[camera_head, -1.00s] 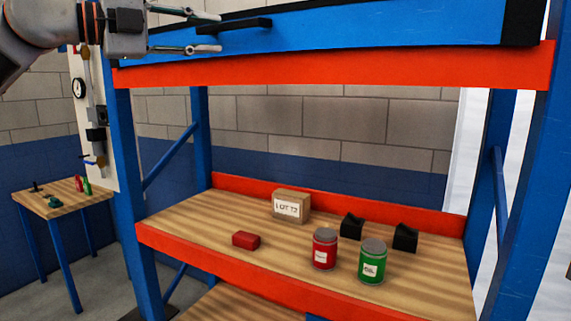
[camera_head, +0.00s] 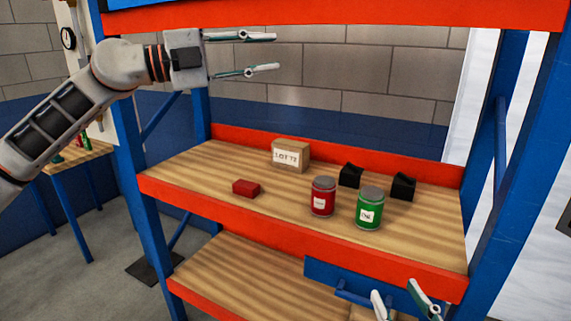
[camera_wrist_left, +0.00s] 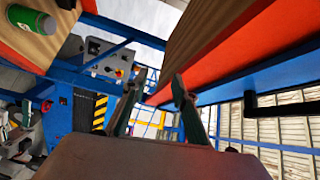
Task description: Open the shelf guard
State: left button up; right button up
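The shelf guard seems to be the blue panel (camera_head: 150,3) above the upper red beam. Only its lower edge shows at the top of the head view. In the left wrist view a blue face (camera_wrist_left: 268,75) with a black handle (camera_wrist_left: 283,107) lies at the right, beyond the fingers. My left gripper (camera_head: 262,54) is open and empty, below the upper beam and above the middle shelf. Its two fingers (camera_wrist_left: 156,100) stand apart in the wrist view, touching nothing. My right gripper (camera_head: 398,297) is open at the bottom right, before the lower shelf.
The middle shelf (camera_head: 190,165) bears a labelled box (camera_head: 290,155), red block (camera_head: 246,188), red can (camera_head: 323,198), green can (camera_head: 369,208) and two black holders (camera_head: 403,186). A blue panel with a handle (camera_head: 360,298) is below. A side table (camera_head: 80,156) stands left.

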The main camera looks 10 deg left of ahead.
pick_arm(q)
jog(key=d+f+n+t+h, duration=0.1)
jog(key=d+f+n+t, duration=0.1)
jog(key=f, duration=1)
jog(key=d+f+n+t, duration=0.2)
jog(key=f+n, duration=0.3)
jog(key=f, duration=0.7)
jog(key=shift+s+d+n+h+b, duration=0.15)
jog(key=shift+d+n+h+b, duration=0.15)
jog(key=shift+h, duration=0.1)
jog(key=shift+f, duration=0.1)
